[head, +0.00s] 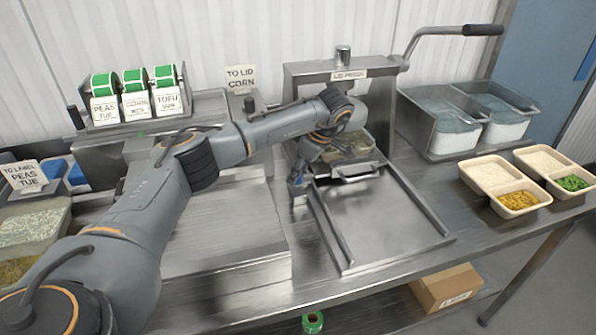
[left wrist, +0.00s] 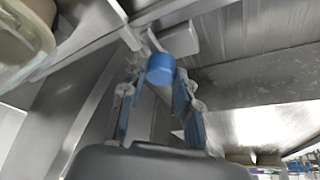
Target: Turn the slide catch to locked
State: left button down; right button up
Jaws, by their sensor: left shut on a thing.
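The slide catch shows in the left wrist view as a blue round knob (left wrist: 160,68) on a pale bracket (left wrist: 180,40). My left gripper (left wrist: 158,88) has its two blue-padded fingers on either side of the knob, shut on it. In the head view my left gripper (head: 297,187) is low at the left edge of the lid press slide (head: 385,215), and it hides the catch. The slide's handle (head: 356,173) is at the press mouth, with a filled tray (head: 348,147) behind it under the press (head: 350,74). I cannot tell the catch's setting. My right gripper is out of view.
The lever (head: 440,36) of the press is raised to the right. Two filled trays (head: 500,178) (head: 560,165) stand at the right, before steel bins (head: 465,125). Label rolls (head: 135,80) stand at the left. The slide's front bed is bare.

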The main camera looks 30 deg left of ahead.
pick_arm(q)
jog(key=c, duration=1)
grip_release()
jog(key=v, duration=1.2)
